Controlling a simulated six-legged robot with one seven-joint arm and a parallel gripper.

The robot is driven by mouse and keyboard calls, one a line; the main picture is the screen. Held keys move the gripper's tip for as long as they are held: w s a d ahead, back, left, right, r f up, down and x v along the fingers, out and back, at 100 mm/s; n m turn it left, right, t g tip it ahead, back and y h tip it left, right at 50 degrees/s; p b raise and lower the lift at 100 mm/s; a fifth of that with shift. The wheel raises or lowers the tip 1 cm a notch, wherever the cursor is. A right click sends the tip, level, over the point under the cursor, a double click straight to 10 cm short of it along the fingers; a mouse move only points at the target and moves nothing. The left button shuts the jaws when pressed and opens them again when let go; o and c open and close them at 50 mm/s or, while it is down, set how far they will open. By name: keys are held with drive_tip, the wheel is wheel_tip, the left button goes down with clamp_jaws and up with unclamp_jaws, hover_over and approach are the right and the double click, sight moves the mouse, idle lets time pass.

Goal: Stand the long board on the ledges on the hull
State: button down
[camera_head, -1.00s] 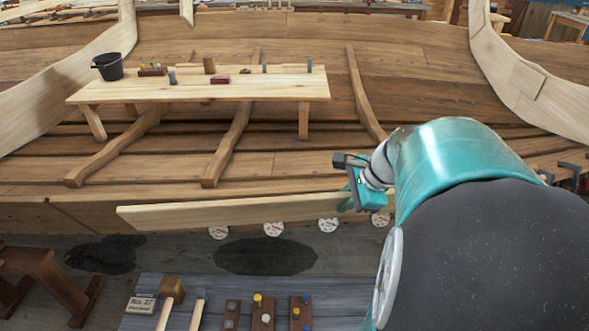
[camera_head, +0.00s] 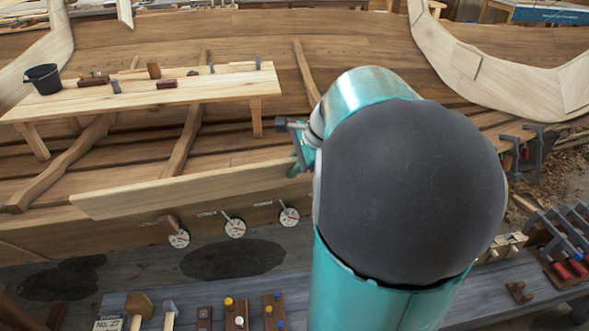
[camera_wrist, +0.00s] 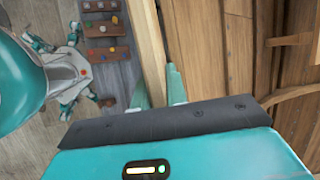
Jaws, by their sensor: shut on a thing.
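The long board (camera_head: 185,188) is a pale plank held lengthwise along the near side of the hull (camera_head: 130,233). Its right end is in my gripper (camera_head: 302,165), and it reaches out to the left. In the wrist view the board (camera_wrist: 151,50) runs away from my gripper (camera_wrist: 160,88), whose teal fingers are on both sides of it. Below the board, round white dial-like discs with levers (camera_head: 235,228) sit along the hull's side. I cannot tell whether the board touches the hull or any ledge. My arm hides part of the hull on the right.
A workbench (camera_head: 130,103) with a black bucket (camera_head: 42,78) and small tools stands inside the hull. A grey bench (camera_head: 185,300) with a mallet and small blocks lies in front. Clamps (camera_head: 525,150) are at the right. Curved frames (camera_head: 182,145) rise inside the hull.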

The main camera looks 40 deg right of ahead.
sight(291, 184)
drive_tip(key=shift+w+f, duration=0.1)
idle(0.4)
drive_tip(key=shift+w+d+f, duration=0.15)
drive_tip(key=shift+w+f, duration=0.05)
drive_tip(key=shift+f, duration=0.45)
drive_tip(key=shift+w+d+f, duration=0.1)
drive_tip(key=shift+w+f, duration=0.15)
drive_tip(key=shift+f, duration=0.35)
drive_tip(key=shift+w+d+f, duration=0.15)
drive_tip(key=shift+w+f, duration=0.05)
drive_tip(key=shift+f, duration=0.45)
drive_tip(key=shift+f, duration=0.2)
drive_tip(key=shift+w+d+f, duration=0.1)
drive_tip(key=shift+w+f, duration=0.05)
drive_tip(key=shift+f, duration=0.3)
drive_tip(key=shift+w+d+f, duration=0.15)
drive_tip(key=shift+w+f, duration=0.1)
drive_tip(key=shift+f, duration=0.3)
drive_tip(key=shift+w+f, duration=0.1)
drive_tip(key=shift+f, duration=0.05)
drive_tip(key=shift+w+d+f, duration=0.2)
drive_tip(key=shift+w+f, duration=0.05)
drive_tip(key=shift+f, duration=0.75)
drive_tip(key=shift+f, duration=0.15)
